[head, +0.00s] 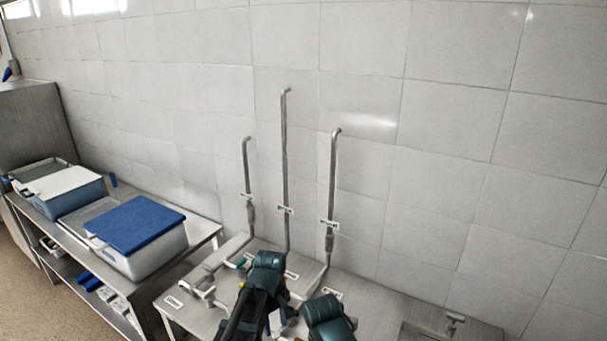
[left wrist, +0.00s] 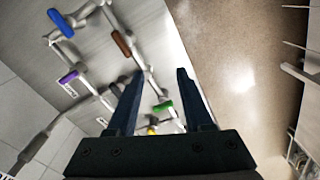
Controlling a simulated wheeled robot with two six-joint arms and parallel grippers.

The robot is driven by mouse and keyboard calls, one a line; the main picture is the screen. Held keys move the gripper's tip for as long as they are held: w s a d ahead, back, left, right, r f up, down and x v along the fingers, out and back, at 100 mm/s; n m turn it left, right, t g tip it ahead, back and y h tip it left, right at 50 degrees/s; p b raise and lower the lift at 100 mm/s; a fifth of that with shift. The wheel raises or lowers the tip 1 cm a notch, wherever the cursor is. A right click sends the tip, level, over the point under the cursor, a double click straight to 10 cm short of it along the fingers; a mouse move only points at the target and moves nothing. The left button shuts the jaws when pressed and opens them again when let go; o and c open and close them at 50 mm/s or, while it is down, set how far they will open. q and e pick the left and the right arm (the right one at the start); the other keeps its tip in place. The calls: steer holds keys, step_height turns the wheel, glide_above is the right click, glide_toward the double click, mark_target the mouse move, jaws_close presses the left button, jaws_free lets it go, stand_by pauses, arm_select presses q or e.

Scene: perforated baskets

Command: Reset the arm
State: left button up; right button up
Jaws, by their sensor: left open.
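My left gripper (left wrist: 160,74) shows in the left wrist view with its two dark fingers spread apart and nothing between their tips. Beyond the fingers lies a metal surface with pipes and coloured handles: blue (left wrist: 61,23), brown (left wrist: 121,44), purple (left wrist: 68,77) and green (left wrist: 163,106). A yellow bit shows low between the fingers. In the head view my dark arm links rise from the bottom middle, in front of the metal counter (head: 180,322), and hide part of it. I cannot make out the left fingertips there. My right gripper is not seen.
Several tall bent pipes (head: 284,165) stand at the back of the counter against the tiled wall (head: 450,130). At left, a metal table holds a bin with a blue lid (head: 138,222) and a bin with a white lid (head: 66,184). Open floor (left wrist: 235,60) shows beside the counter.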

arm_select(q)
steer(key=s+a+m, duration=0.8)
steer(key=s+a, duration=0.1)
steer(key=a, duration=0.1)
steer(key=s+d+f+m+b, duration=0.1)
steer(key=s+d+f+b, duration=0.1)
steer(key=d+f+b, duration=0.3)
steer(key=s+d+f+m+y+b, duration=0.1)
steer(key=s+d+f+m+b, duration=0.1)
steer(key=d+f+b, duration=0.3)
steer(key=shift+s+d+f+b, duration=0.4)
steer(key=shift+s+d+b, duration=0.05)
steer(key=shift+s+d, duration=0.35)
